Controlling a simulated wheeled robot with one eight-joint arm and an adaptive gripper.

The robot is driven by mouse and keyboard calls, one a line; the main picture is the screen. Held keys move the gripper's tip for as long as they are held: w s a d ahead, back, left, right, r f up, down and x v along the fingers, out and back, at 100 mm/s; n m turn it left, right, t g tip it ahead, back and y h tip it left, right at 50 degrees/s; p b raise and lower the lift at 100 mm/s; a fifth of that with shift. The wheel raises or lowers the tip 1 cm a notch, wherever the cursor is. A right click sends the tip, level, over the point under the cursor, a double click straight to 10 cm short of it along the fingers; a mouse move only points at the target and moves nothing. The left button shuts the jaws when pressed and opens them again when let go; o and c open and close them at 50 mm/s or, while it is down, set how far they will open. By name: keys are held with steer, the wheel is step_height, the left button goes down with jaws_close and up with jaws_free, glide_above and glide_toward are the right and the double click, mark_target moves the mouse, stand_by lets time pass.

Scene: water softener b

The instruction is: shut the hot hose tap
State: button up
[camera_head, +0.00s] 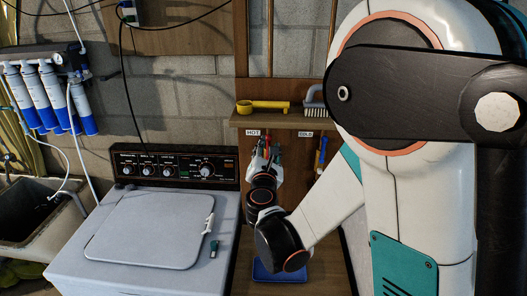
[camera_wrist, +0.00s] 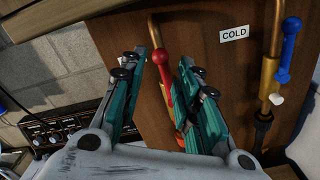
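The hot tap's red handle (camera_wrist: 164,82) sits on a copper pipe on the wooden panel. In the wrist view it lies between the two teal fingers of my gripper (camera_wrist: 161,66), which are spread apart with a gap visible beside it. How deep the handle sits between the fingers I cannot tell. In the head view my gripper (camera_head: 264,160) is under the HOT label (camera_head: 253,133) and hides most of the tap; only bits of red show. The cold tap's blue handle (camera_wrist: 288,52) is to the right, beside the COLD label (camera_wrist: 234,33).
A shelf (camera_head: 285,119) with a yellow scoop (camera_head: 262,106) and a brush (camera_head: 314,101) is just above my gripper. A blue tray (camera_head: 280,274) lies below.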

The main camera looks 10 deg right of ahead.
mark_target(268, 140)
steer(key=shift+x, duration=2.65)
steer(key=shift+d+r, duration=0.1)
steer(key=c, duration=0.4)
steer(key=o, duration=0.9)
steer(key=shift+c, duration=0.2)
steer(key=shift+a, duration=0.2)
steer(key=shift+d, duration=0.1)
steer(key=shift+s, duration=0.1)
